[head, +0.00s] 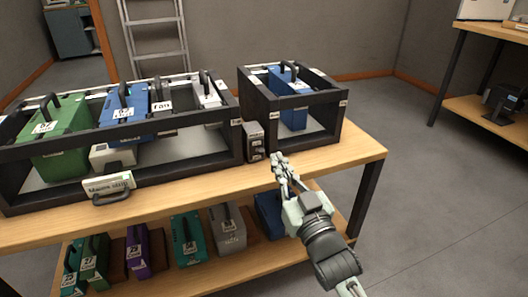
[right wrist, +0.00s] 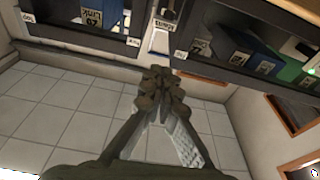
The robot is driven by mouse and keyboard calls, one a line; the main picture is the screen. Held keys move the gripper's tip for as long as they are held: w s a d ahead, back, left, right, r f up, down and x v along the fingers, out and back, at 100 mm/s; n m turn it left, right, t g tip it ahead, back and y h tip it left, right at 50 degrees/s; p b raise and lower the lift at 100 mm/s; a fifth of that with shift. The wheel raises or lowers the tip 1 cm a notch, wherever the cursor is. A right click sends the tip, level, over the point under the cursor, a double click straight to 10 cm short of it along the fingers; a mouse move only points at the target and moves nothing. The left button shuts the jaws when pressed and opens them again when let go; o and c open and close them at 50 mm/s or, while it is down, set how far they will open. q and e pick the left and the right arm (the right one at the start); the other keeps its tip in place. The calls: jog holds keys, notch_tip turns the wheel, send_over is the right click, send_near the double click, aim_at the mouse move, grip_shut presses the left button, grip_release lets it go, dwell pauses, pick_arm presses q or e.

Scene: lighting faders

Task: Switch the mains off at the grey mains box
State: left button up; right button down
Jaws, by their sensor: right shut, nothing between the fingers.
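The small grey mains box (head: 254,142) stands on the wooden bench between the two black racks. Its front has a dark part low down; I cannot tell the switch position. My right gripper (head: 280,160) is shut and empty, just in front of and to the right of the box's lower front. I cannot tell whether it touches the box. It also shows in the right wrist view (right wrist: 162,80). My left gripper is not in view.
A long black rack (head: 240,143) with green, blue and pale units stands left of the box, and a smaller rack (head: 325,143) stands right. A labelled handle piece (head: 109,185) sits at the long rack's front. The lower shelf holds several cases. Bare bench (head: 345,152) lies right.

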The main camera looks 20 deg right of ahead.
aim_at(259, 151)
jog(key=shift+w, duration=0.1)
jog(key=w, duration=0.3)
jog(key=w+f, duration=0.1)
jog(key=w, duration=0.5)
jog(key=shift+f, duration=0.4)
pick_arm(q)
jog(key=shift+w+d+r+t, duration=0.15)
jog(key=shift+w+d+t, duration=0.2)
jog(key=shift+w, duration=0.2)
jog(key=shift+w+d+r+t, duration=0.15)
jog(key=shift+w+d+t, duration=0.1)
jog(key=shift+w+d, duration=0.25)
pick_arm(e)
jog(key=shift+f, duration=0.25)
